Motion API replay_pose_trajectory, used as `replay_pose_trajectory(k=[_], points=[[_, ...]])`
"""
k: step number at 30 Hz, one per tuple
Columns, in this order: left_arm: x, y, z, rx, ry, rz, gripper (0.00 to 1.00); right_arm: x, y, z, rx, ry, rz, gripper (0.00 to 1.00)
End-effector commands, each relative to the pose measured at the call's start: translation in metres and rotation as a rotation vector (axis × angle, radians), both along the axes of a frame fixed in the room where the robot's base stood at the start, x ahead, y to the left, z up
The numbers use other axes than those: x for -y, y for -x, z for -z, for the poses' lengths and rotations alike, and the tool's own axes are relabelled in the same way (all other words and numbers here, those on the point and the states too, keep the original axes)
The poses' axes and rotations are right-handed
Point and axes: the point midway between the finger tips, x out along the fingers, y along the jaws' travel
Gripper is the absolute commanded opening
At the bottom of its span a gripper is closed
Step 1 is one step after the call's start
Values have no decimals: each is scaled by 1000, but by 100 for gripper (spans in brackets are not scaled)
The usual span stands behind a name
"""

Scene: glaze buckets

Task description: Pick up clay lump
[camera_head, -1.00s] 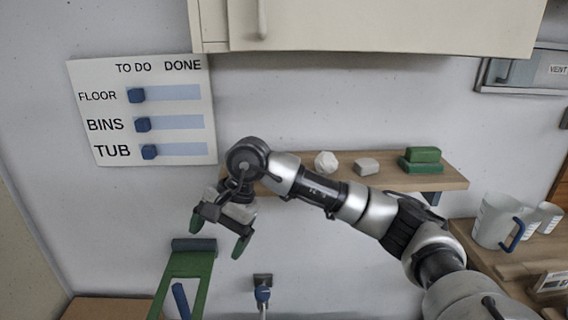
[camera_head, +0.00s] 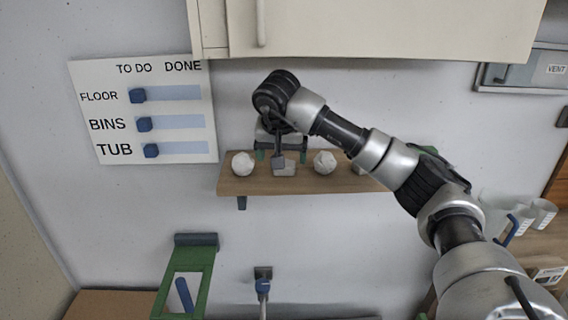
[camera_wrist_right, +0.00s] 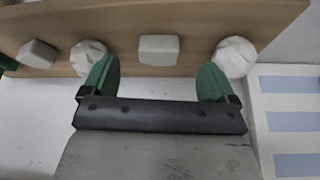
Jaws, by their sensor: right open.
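A wooden shelf (camera_head: 340,185) holds two rounded, faceted white lumps, the left one (camera_head: 243,164) and the right one (camera_head: 325,162). A grey-white blocky lump (camera_head: 284,167) lies between them. A second blocky lump (camera_wrist_right: 36,53) is partly behind my arm in the head view. I cannot tell which of these are clay. My right gripper (camera_head: 281,152) is open and empty at the shelf. In the right wrist view its green fingers (camera_wrist_right: 158,78) straddle the line of the middle blocky lump (camera_wrist_right: 159,49), apart from it. My left gripper is out of view.
A cream cabinet (camera_head: 370,25) hangs above the shelf. A TO DO/DONE board (camera_head: 180,135) is on the wall at left. White jugs (camera_head: 541,215) stand at right.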

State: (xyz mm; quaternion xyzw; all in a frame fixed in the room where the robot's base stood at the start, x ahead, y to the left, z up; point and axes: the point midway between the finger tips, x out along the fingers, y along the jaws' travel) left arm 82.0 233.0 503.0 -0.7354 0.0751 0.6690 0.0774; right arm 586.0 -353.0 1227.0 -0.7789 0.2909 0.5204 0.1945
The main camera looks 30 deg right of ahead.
Motion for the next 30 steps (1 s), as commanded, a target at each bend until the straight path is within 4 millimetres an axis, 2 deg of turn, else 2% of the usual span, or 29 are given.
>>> replay_pose_trajectory(k=[5,9,14,22,23,30], points=[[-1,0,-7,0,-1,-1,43,10,-11,0,-1,0,3,88],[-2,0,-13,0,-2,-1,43,15,-16,25,-5,1,1,88],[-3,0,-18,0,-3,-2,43,20,-22,43,-3,0,1,88],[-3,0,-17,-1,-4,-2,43,21,-23,47,1,1,0,88],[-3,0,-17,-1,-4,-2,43,21,-23,47,1,1,0,87],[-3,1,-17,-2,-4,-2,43,20,-23,47,0,0,0,50]])
